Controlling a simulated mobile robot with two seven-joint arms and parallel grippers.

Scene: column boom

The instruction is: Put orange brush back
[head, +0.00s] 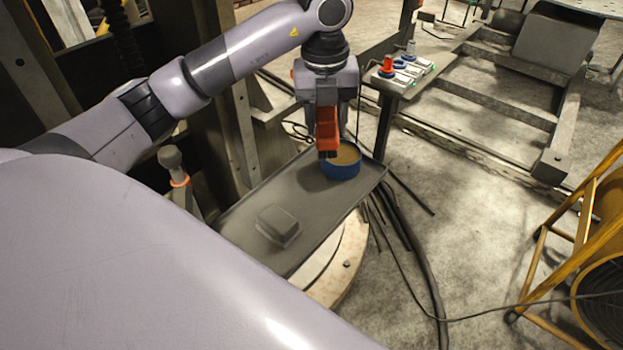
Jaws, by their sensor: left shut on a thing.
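My left gripper (328,108) points down over the grey tray (325,205) and is shut on the orange brush (327,128). The brush hangs upright below the gripper, its dark lower end overlapping the left part of the opening of a round blue tin (342,172). I cannot tell whether the dark end is inside the tin or above it. The tin has a tan inside and stands at the far right end of the tray. My right gripper is not in view.
A small grey box (278,226) lies on the tray's near part. A dark stand (406,80) at the back holds red, blue and white items. Cables (415,260) run down to the floor right of the tray. A yellow frame (575,245) stands at right.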

